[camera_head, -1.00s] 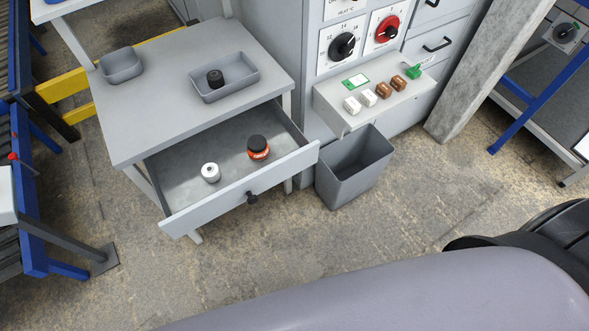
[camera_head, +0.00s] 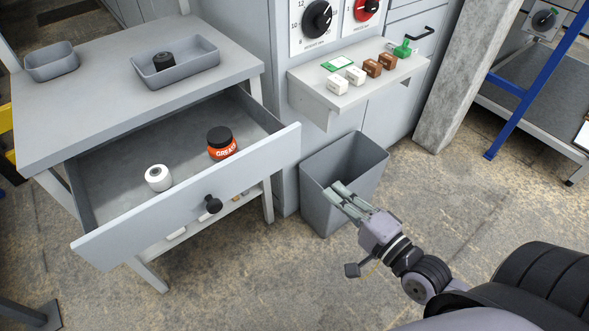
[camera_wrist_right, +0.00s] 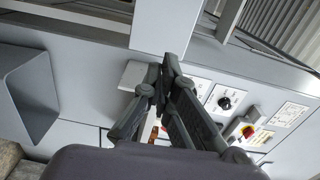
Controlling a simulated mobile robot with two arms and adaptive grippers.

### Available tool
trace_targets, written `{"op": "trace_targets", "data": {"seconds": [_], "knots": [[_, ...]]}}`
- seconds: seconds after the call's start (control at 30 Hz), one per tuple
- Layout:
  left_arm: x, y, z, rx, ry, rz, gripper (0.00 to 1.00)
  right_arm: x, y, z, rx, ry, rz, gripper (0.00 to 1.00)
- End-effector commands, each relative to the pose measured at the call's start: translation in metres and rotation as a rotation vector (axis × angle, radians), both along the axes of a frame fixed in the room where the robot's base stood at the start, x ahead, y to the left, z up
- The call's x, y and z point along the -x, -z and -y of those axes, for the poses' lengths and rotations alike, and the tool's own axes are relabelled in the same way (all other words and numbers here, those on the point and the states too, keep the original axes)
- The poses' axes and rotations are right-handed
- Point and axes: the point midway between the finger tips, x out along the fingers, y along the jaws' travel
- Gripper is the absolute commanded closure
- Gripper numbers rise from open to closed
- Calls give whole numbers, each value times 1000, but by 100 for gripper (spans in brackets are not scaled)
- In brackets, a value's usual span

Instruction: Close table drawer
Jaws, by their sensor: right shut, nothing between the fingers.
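The table drawer (camera_head: 190,204) is pulled open from the grey table (camera_head: 100,98) at left in the head view. Its front has a black knob (camera_head: 213,204). A white roll (camera_head: 158,178) and an orange grease jar with a black lid (camera_head: 221,143) stand inside it. My right gripper (camera_head: 338,190) is shut and empty, to the right of the drawer front, apart from it, showing in front of the grey bin. Its fingers also show in the right wrist view (camera_wrist_right: 165,75), with grey cabinets beyond. My left gripper is not in view.
A grey bin (camera_head: 366,166) stands right of the table. A shelf (camera_head: 310,88) with several small blocks juts from the cabinet above it. Two trays (camera_head: 205,58) (camera_head: 52,62) sit on the tabletop. The floor in front of the drawer is clear.

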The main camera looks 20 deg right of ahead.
Motion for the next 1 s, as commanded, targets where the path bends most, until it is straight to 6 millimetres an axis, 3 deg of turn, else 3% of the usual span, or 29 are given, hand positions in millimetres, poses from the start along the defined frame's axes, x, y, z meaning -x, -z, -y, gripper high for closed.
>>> {"op": "trace_targets", "data": {"seconds": [0.17,0.7,1.0], "knots": [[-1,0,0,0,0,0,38,-8,-8,-5,-26,-5,15,100],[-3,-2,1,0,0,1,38,-102,-8,-30,-23,-5,15,100],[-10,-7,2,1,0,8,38,-132,-7,-38,-20,-6,11,100]]}}
